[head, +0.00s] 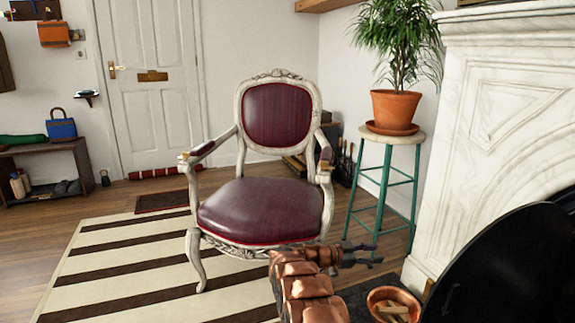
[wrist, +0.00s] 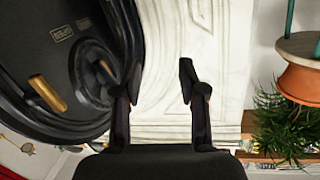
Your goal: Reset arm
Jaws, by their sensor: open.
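My arm reaches up from the bottom of the head view, and my gripper (head: 372,254) is at its end, in front of the armchair and the green stool's legs. In the wrist view, my gripper (wrist: 160,80) has its two dark fingers spread wide apart. Nothing is between them. Behind the fingers is the white marble fireplace (wrist: 225,60), which stands at the right in the head view (head: 500,120). A large round black object (wrist: 50,50) fills the upper left of the wrist view. The wrist picture appears upside down.
A wooden armchair (head: 262,208) with dark red upholstery stands on the striped rug (head: 110,265). A plant in a terracotta pot (head: 395,108) sits on a green-legged stool (head: 385,190). A terracotta bowl (head: 393,303) and the round black object (head: 500,265) are at lower right.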

